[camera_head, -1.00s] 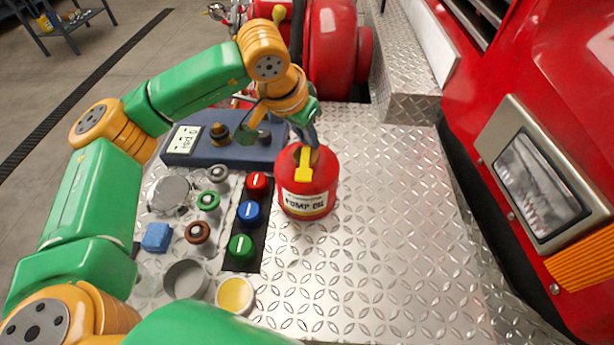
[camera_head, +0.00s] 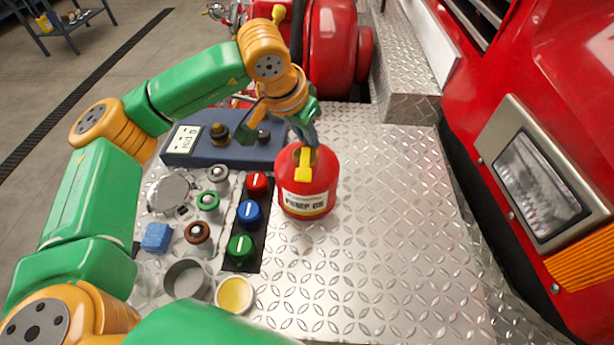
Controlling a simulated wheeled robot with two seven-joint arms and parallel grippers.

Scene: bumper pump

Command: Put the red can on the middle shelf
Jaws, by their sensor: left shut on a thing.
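The red can (camera_head: 305,185) has a yellow spout and handle and a "PUMP OIL" label. It is upright at the diamond-plate bumper (camera_head: 385,240), right of the coloured knobs. I cannot tell whether its base touches the plate. My left gripper (camera_head: 305,142) reaches down from behind and is shut on the top of the can; its fingertips are partly hidden. The middle shelf cannot be made out, though part of a dark stand with shelves (camera_head: 62,22) shows at the top left. My right gripper is not in view.
A blue gauge box (camera_head: 225,150) stands behind red, blue and green knobs (camera_head: 248,212). Caps, a blue block (camera_head: 157,237), a grey cup (camera_head: 186,278) and a yellow-topped cup (camera_head: 235,294) crowd the left. Red truck bodywork (camera_head: 540,90) borders the right. The plate's right half is clear.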

